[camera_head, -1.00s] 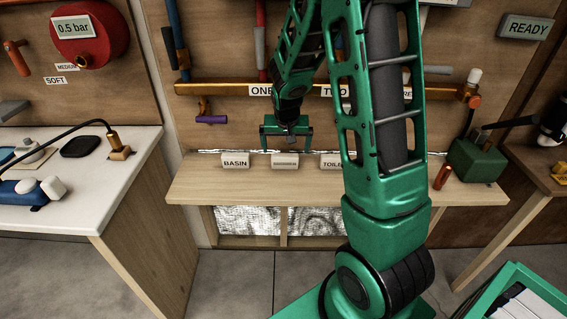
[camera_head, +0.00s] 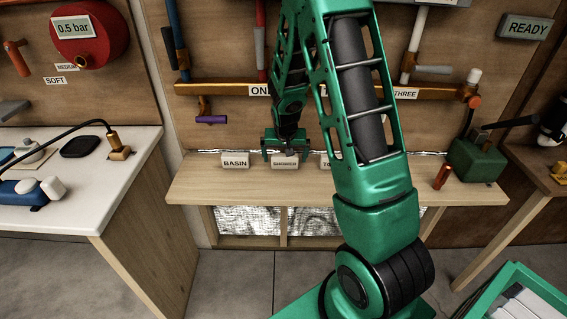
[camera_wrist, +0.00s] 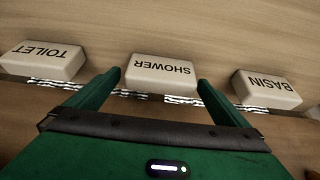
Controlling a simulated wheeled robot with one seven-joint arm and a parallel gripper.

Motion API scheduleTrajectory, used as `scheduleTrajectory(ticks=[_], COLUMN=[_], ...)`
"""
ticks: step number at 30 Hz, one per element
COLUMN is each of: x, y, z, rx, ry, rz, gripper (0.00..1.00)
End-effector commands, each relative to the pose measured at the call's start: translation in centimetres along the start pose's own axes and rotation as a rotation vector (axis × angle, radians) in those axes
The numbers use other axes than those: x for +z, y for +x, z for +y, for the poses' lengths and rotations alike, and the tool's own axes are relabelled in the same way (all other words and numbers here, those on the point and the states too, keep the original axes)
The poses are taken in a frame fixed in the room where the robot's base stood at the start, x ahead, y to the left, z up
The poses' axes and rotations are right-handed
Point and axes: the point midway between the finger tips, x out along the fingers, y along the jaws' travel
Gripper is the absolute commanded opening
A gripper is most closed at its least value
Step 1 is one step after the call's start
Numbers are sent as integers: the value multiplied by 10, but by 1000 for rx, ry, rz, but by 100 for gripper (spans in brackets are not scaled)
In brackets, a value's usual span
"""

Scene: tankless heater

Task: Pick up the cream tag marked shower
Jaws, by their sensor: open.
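The cream tag marked SHOWER (camera_wrist: 160,74) lies on the wooden shelf, in the middle of the wrist view. In the head view the middle tag (camera_head: 285,162) is partly covered by my gripper and its print is too small to read. My gripper (camera_head: 285,147) is just above it. In the wrist view my gripper (camera_wrist: 158,80) is open, with one green finger on each side of the SHOWER tag. No grip on the tag shows. Cream tags marked BASIN (camera_head: 235,161) and TOILET (camera_wrist: 43,60) lie on either side of it, and BASIN also shows in the wrist view (camera_wrist: 266,89).
The wooden shelf (camera_head: 215,188) runs below a brass pipe rail (camera_head: 225,89) on the back panel. A copper cylinder (camera_head: 442,177) and a green block (camera_head: 474,160) are at the shelf's right end. My arm hides part of the shelf right of the tags.

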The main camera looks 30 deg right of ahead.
Motion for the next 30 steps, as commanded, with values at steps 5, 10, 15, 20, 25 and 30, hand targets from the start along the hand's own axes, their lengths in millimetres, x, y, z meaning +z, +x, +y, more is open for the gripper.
scheduleTrajectory(ticks=[5, 10, 15, 20, 25, 30], x=[0, 0, 0, -2, -9, -10], y=[0, 0, -1, -5, -20, -50], z=[0, 0, 0, 0, -1, -10], rx=[0, 0, 0, -1, -2, -4], ry=[0, 0, 0, 0, 0, -5], rz=[0, 0, 0, 2, 4, 3], gripper=[76, 46, 46, 46, 46, 46])
